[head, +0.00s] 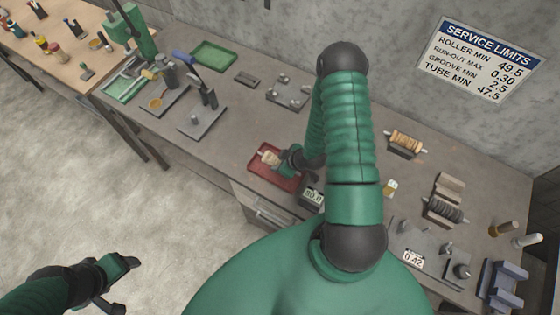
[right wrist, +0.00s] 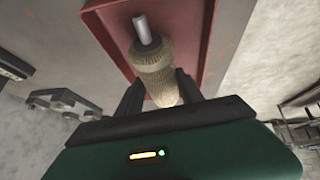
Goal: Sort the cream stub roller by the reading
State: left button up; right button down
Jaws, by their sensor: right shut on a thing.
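The cream stub roller (head: 270,156) has a pale metal shaft end. It is at the red tray (head: 257,172), and my right gripper (head: 284,159) is shut on it. In the right wrist view the roller (right wrist: 156,72) sits between both fingers, its shaft pointing at the red tray (right wrist: 192,42). I cannot tell whether it touches the tray floor. A gauge display (head: 313,196) beside the tray is partly hidden by my arm, its digits unclear. Another display (head: 413,259) reads 0.42. My left gripper (head: 122,283) is open and empty above the floor.
The wall sign (head: 490,62) lists roller min 49.5, run-out max 0.30, groove min 2.5, tube min 47.5. A green tray (head: 214,55) lies at the back left. A tan roller (head: 406,141) and a dark roller (head: 445,208) rest in holders on the right. My right arm hides the bench's middle.

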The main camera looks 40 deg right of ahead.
jog(key=shift+f+b, duration=0.6)
jog(key=shift+f, duration=0.1)
dwell(0.4)
jog(key=c, duration=0.7)
grip_release()
jog(key=b+v, duration=0.1)
jog(key=v, duration=0.9)
jog(key=shift+d, duration=0.15)
jog(key=s+r+p, duration=0.1)
jog(key=r+p, duration=0.3)
jog(key=s+r+p, duration=0.1)
jog(key=r+p, duration=0.3)
jog(key=p, duration=0.1)
jog(key=s+r+p, duration=0.1)
jog(key=r+p, duration=0.3)
jog(key=shift+s+r+p, duration=0.3)
